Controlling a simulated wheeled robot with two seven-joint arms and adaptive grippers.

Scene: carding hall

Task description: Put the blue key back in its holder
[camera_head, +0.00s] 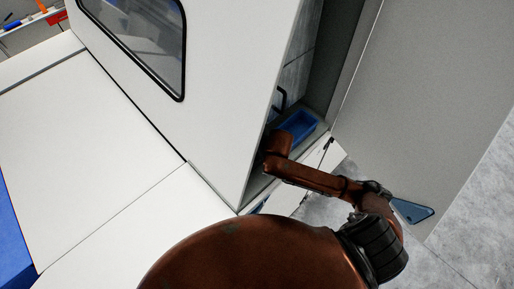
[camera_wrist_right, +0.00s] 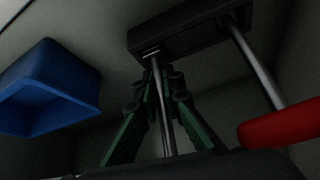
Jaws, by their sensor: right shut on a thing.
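In the right wrist view my right gripper (camera_wrist_right: 166,75) has its dark green fingers closed together around a metal shaft, taken as that of the blue key (camera_wrist_right: 163,115). The near end of this shaft is hidden below, so its handle does not show. Its far end meets a black block, the holder (camera_wrist_right: 190,30); I cannot tell whether it sits in a hole or only lies in front. In the head view my right arm reaches into the narrow cabinet opening, and its gripper is hidden there. My left gripper is not in view.
A second shaft with a red handle (camera_wrist_right: 282,124) runs from the holder's right side. A blue bin (camera_wrist_right: 50,85) is left of the fingers; the head view shows it inside the cabinet (camera_head: 300,124). White panels (camera_head: 205,70) and a grey door (camera_head: 425,90) flank the opening.

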